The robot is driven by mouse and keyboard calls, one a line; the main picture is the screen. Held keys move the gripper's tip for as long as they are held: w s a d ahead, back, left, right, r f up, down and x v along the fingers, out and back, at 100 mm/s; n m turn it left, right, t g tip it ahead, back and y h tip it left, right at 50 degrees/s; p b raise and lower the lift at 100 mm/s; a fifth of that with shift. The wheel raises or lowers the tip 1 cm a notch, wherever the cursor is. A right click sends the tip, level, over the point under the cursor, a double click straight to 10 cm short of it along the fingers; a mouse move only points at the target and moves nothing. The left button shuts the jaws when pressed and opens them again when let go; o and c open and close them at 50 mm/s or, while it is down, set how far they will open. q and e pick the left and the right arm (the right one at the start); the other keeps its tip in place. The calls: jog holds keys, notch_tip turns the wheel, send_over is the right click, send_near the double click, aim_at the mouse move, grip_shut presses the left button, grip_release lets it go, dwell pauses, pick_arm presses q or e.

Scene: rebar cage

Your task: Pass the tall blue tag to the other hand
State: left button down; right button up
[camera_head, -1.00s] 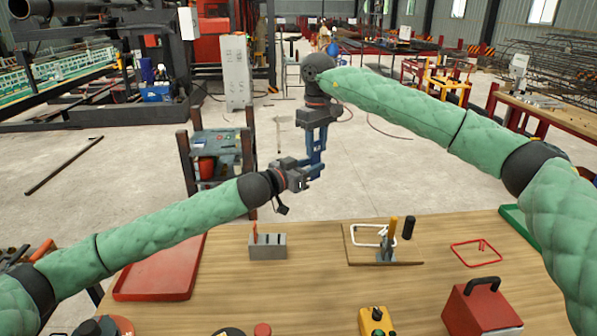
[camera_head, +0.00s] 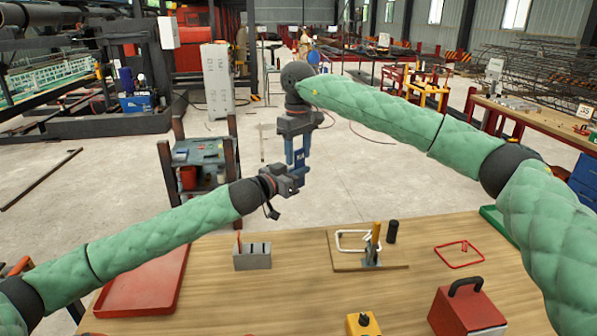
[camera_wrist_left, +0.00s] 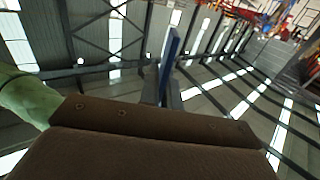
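The tall blue tag (camera_head: 301,158) stands upright in the air between my two grippers, above the far side of the table. My right gripper (camera_head: 297,143) points down at its upper part. Its finger gap is too small to make out. My left gripper (camera_head: 293,183) reaches in from the left at the tag's lower end. In the left wrist view, the tag (camera_wrist_left: 171,55) rises between the two close-set fingers of the left gripper (camera_wrist_left: 162,92), which look shut on it.
Below on the wooden table are a grey slotted block (camera_head: 252,256), a board with a clamp fixture (camera_head: 370,255), a red wire frame (camera_head: 459,254), a red tray (camera_head: 145,285), a red case (camera_head: 467,312) and a yellow box (camera_head: 363,324). A dark cart (camera_head: 200,155) stands behind.

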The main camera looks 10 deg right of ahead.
jog(key=shift+o, duration=0.7)
